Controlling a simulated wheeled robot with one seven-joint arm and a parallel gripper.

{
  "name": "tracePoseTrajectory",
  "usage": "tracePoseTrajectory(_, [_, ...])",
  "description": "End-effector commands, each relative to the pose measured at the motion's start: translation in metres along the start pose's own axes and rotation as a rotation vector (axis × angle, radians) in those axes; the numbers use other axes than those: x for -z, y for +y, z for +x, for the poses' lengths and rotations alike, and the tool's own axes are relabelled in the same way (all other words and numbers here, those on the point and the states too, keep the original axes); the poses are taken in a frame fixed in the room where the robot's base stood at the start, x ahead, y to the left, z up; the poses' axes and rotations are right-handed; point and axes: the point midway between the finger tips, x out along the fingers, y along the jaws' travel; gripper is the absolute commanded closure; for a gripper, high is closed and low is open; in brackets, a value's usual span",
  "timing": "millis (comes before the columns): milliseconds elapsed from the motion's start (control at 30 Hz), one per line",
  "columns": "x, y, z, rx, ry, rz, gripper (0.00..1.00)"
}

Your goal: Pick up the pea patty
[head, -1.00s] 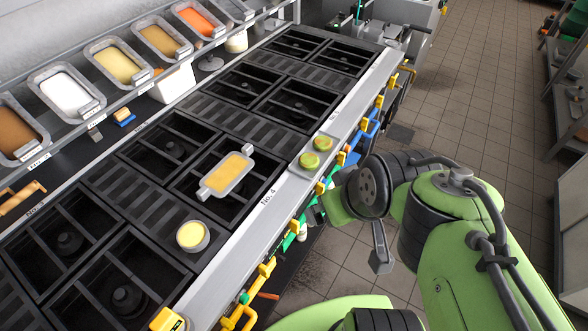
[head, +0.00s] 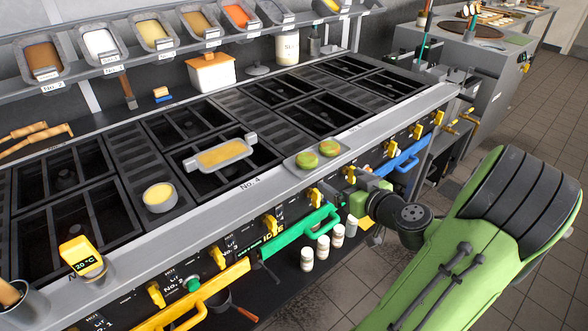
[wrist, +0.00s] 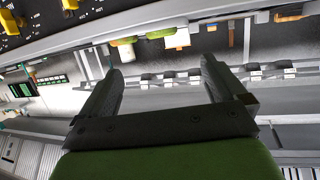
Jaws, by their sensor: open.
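Two round green patties lie side by side on a small grey tray (head: 290,164) at the stove's front edge. One is the nearer patty (head: 307,160), the other the farther patty (head: 330,148). They look like the pea patties. In the head view the gripper is mostly hidden by my wrist, low in front of the stove edge, right of the tray.
A grey pan (head: 220,157) with yellow filling and a small round bowl (head: 159,197) stand on the black grates. A green handle rail (head: 300,232) and a blue rail (head: 400,158) stick out from the stove front. Several small jars stand below.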

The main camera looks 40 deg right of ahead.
Motion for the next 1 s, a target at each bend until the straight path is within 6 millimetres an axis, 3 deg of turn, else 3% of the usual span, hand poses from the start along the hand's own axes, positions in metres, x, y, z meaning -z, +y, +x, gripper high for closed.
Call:
tracePoseTrajectory(300, [0.003, -0.004, 0.078, 0.010, 0.000, -0.002, 0.02])
tracePoseTrajectory(533, [0.003, -0.004, 0.108, 0.007, -0.002, -0.002, 0.02])
tracePoseTrajectory(700, [0.005, -0.004, 0.141, 0.008, -0.002, -0.002, 0.02])
tracePoseTrajectory(1000, [0.004, -0.003, 0.150, 0.005, -0.003, 0.000, 0.02])
